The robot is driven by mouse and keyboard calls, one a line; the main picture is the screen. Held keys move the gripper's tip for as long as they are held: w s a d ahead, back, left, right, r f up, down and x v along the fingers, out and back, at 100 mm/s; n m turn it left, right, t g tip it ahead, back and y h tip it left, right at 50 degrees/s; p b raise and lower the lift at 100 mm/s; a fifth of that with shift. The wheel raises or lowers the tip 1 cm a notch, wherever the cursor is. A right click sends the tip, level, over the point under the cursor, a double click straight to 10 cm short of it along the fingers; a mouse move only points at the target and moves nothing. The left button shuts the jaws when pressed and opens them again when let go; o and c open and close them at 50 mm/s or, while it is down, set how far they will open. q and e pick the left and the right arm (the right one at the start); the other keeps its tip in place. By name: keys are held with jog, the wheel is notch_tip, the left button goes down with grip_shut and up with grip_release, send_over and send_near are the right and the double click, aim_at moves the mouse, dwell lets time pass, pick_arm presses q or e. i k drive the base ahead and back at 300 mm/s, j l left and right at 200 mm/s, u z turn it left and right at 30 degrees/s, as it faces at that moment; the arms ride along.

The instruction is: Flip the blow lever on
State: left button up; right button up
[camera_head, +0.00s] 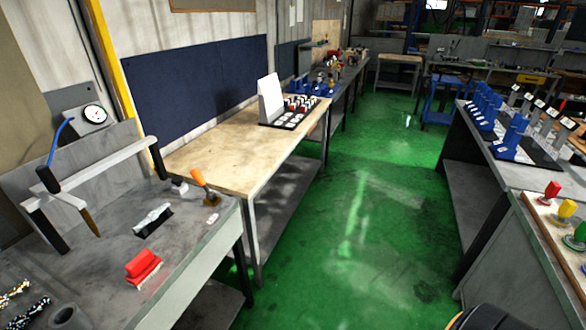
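No part in view is clearly marked as the blow lever. A small lever with an orange handle (198,178) stands tilted near the back right corner of the grey bench (190,235) at left. A round white dial gauge (95,114) sits on the panel behind this bench, with a blue hose (60,138) running down to a dark handle (47,180) at a grey rail frame. I cannot tell whether any lever is on or off. Neither of my grippers shows in this view.
A red block (143,267) and a grey-black fixture (153,220) lie on the grey bench. Beyond it stands a wooden-topped table (225,150). Right-hand benches carry blue stands (510,135) and coloured knobs (566,210). The green floor (350,220) between is clear.

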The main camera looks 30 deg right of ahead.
aim_at(195, 173)
jog(key=z, duration=0.3)
jog(key=u, duration=1.15)
jog(key=l+u, duration=0.3)
jog(key=l, duration=0.15)
jog(key=l+u, duration=0.35)
jog(key=l, duration=0.15)
jog(key=l+u, duration=0.3)
jog(key=l, duration=0.2)
jog(key=k+l+u, duration=0.1)
jog(key=l+u, duration=0.25)
jog(key=k+l+u, duration=0.3)
jog(key=l, duration=0.25)
jog(key=k+l+u, duration=0.1)
jog(key=l+u, duration=0.25)
jog(key=k+l, duration=0.3)
jog(key=l, duration=0.2)
jog(key=k+l, duration=0.35)
jog(key=l, duration=0.2)
jog(key=k+l+u, duration=0.1)
jog(key=k+l, duration=0.2)
jog(key=l, duration=0.2)
jog(key=k+l, duration=0.35)
jog(key=l, duration=0.15)
